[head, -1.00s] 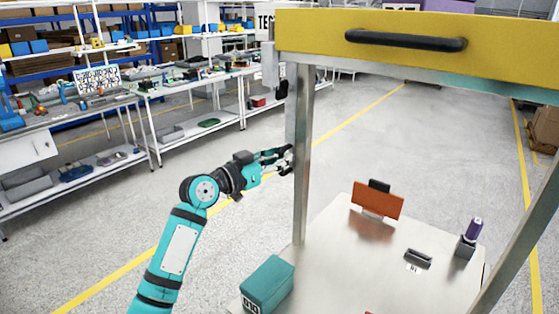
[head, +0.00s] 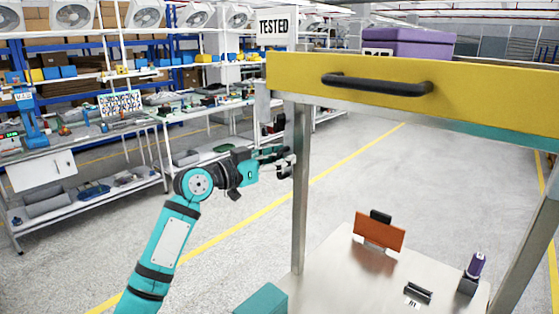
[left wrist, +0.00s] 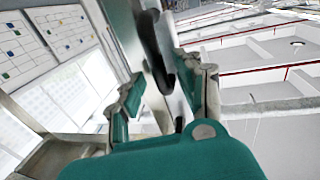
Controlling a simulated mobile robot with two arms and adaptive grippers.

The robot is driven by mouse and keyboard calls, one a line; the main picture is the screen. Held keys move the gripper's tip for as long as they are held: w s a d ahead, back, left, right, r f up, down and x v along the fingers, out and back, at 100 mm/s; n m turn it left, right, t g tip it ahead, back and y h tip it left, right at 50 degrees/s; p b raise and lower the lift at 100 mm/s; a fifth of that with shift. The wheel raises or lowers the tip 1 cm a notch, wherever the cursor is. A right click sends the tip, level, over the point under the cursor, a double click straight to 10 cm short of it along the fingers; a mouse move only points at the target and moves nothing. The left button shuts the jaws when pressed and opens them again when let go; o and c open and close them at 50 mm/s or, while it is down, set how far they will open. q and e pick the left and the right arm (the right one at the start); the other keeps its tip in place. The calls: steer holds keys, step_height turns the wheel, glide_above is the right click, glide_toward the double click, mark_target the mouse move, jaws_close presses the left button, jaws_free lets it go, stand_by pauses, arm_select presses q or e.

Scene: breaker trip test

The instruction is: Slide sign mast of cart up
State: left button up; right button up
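The white TESTED sign (head: 273,28) stands above the left corner of the cart's yellow top (head: 480,95). Its grey mast (head: 290,118) runs down beside the cart's corner post. My left gripper (head: 283,160) is beside this post, below the yellow top. In the left wrist view, the fingers (left wrist: 163,98) are spread, one on each side of a grey metal bar with a black handle (left wrist: 155,48). I cannot tell whether they touch it. My right gripper is not in view.
The yellow drawer front has a black handle (head: 376,85). A purple box (head: 412,43) sits on top of the cart. The lower shelf (head: 345,290) holds an orange panel (head: 379,232) and a purple-topped item (head: 476,265). Workbenches stand behind at left; open floor lies between.

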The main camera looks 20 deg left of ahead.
arm_select(q)
steer(key=shift+a+f, duration=0.15)
steer(key=shift+s+a, duration=0.2)
steer(key=v, duration=1.1)
steer(key=shift+s, duration=0.25)
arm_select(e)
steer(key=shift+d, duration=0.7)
